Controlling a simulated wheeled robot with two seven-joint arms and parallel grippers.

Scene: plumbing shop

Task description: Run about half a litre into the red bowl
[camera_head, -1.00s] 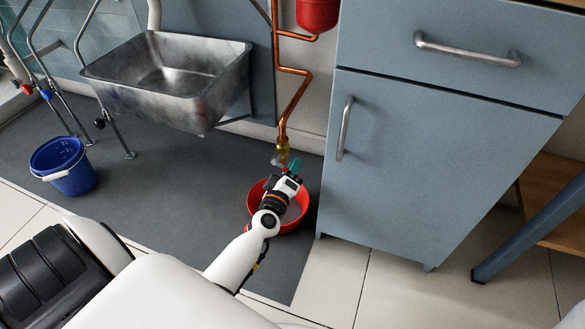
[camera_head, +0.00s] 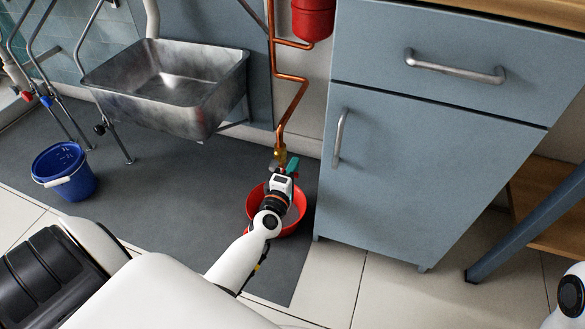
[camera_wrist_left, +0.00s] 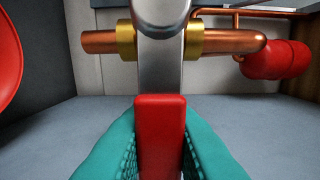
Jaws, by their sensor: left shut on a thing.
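The red bowl (camera_head: 253,209) stands on the grey mat below a copper pipe with a brass valve (camera_head: 280,154). My left gripper (camera_head: 290,167) is at the valve, above the bowl, and my wrist hides much of the bowl. In the left wrist view its teal fingers (camera_wrist_left: 160,150) are shut on the red-sleeved lever (camera_wrist_left: 160,120) of the valve. The lever's metal part crosses the copper pipe (camera_wrist_left: 228,42) between brass fittings. The bowl's edge shows at far left in that view (camera_wrist_left: 8,60). I cannot make out a stream or the water level. My right gripper is out of view.
A steel sink (camera_head: 170,85) hangs left of the pipe. A blue bucket (camera_head: 65,172) stands on the mat at left. A blue-grey cabinet (camera_head: 420,170) stands close on the right. A red vessel (camera_head: 313,18) is on the pipe above. The mat between bucket and bowl is clear.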

